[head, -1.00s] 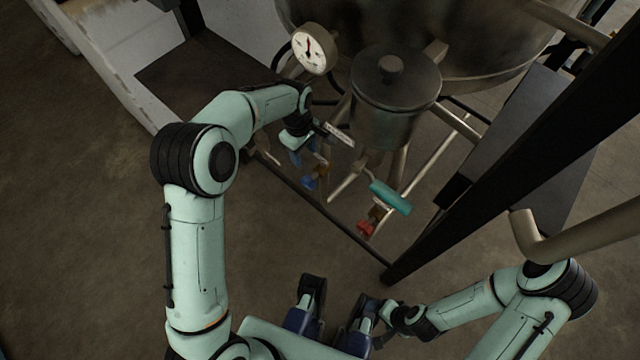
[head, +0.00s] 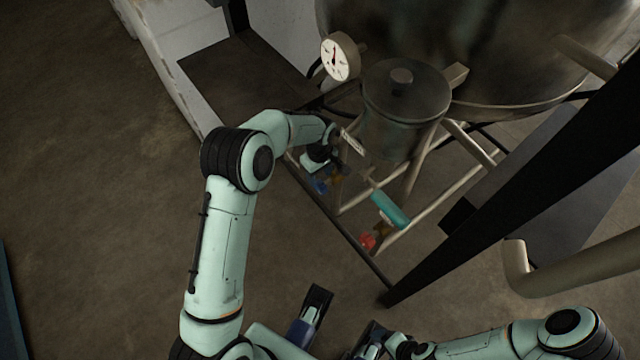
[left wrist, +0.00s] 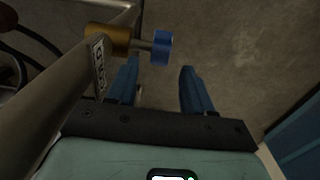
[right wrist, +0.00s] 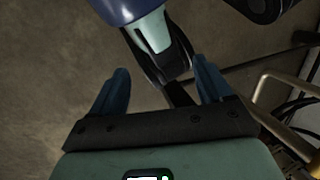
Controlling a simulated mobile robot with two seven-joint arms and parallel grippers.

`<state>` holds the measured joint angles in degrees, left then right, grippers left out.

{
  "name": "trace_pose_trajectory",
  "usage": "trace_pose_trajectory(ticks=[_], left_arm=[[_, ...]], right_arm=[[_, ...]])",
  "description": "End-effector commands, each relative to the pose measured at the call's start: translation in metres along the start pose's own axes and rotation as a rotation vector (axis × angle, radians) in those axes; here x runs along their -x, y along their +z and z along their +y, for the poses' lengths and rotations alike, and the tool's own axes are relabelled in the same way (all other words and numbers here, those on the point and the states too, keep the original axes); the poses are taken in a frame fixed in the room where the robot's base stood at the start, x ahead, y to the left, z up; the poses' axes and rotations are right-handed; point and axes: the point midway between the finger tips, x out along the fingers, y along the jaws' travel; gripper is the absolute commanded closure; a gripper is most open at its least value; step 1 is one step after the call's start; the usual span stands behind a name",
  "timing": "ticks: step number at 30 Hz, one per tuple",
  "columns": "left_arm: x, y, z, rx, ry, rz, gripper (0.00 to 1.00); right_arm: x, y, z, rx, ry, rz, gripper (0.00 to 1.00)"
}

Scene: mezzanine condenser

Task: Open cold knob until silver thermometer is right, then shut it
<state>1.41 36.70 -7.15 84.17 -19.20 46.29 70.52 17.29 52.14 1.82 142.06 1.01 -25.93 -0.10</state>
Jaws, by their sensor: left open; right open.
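The blue knob (head: 320,186) sits on a brass valve low beside the vessel frame. In the left wrist view the blue knob (left wrist: 162,48) lies ahead of the gap between the fingers, nearer the left one, not clasped. My left gripper (left wrist: 160,88) is open and empty; in the head view its arm partly hides the valve. A round dial thermometer (head: 340,57) with a white face and red needle, pointing roughly upward, stands above; its marks are too small to read. My right gripper (right wrist: 160,88) is open and empty, away from the valves.
A red knob (head: 367,241) and a teal handle (head: 390,210) are to the right of the blue knob. A lidded metal pot (head: 405,105) stands above them before a large tank (head: 480,50). A dark beam (head: 500,200) crosses at right. Bare floor lies at left.

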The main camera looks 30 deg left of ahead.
Motion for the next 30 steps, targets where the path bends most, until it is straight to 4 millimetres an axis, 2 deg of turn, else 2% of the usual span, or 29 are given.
trace_pose_trajectory(ticks=[1, 3, 9, 14, 22, 24, 27, 30], left_arm=[[-0.014, 0.000, -0.001, 0.001, -0.004, -0.002, 0.49], [-0.027, 0.000, -0.001, 0.001, -0.003, -0.001, 0.49], [-0.053, 0.000, 0.000, 0.000, -0.001, 0.000, 0.49], [-0.060, -0.001, 0.000, 0.000, 0.001, 0.001, 0.49], [-0.061, -0.001, 0.000, 0.000, 0.001, 0.001, 0.49], [-0.061, 0.000, 0.000, 0.000, 0.001, 0.001, 0.72], [-0.061, 0.000, 0.000, 0.000, 0.001, 0.001, 1.00], [-0.061, -0.001, 0.000, 0.001, 0.001, -0.001, 1.00]], right_arm=[[-0.003, -0.004, 0.001, -0.001, 0.001, 0.009, 0.21], [-0.005, -0.008, 0.002, -0.002, 0.001, 0.020, 0.21], [-0.010, -0.017, 0.004, -0.004, 0.002, 0.047, 0.21], [-0.011, -0.020, 0.005, -0.005, 0.002, 0.055, 0.21], [-0.010, -0.020, 0.004, -0.005, 0.002, 0.055, 0.21], [-0.010, -0.020, 0.004, -0.005, 0.002, 0.055, 0.21], [-0.010, -0.020, 0.004, -0.005, 0.002, 0.054, 0.21], [-0.011, -0.020, 0.005, -0.005, 0.002, 0.054, 0.21]])
